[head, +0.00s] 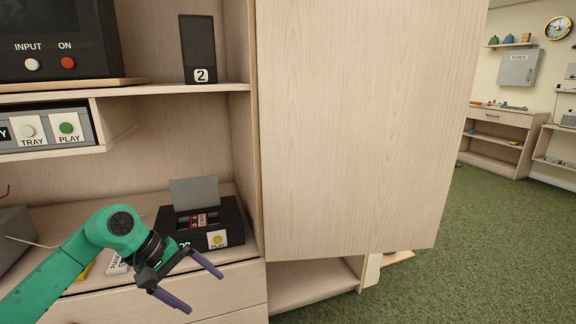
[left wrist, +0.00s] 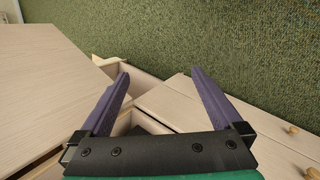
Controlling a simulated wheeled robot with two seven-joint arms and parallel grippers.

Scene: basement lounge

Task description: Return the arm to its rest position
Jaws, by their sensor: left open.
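My left gripper (head: 190,285) is in front of the shelf unit in the head view, with its green arm coming in from the lower left. Its two purple fingers are apart with nothing between them; in the left wrist view the open gripper (left wrist: 160,88) points toward the cabinet edge and the green carpet. A black cassette player (head: 228,226) with a raised lid and a yellow-marked PLAY button stands just behind the gripper, partly covered by it. A cassette shows in its open bay. My right gripper is in neither view.
An open wooden cabinet door (head: 362,125) stands right of the shelves. A tray player (head: 50,130) sits below. Green carpet (head: 490,240) is free at right.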

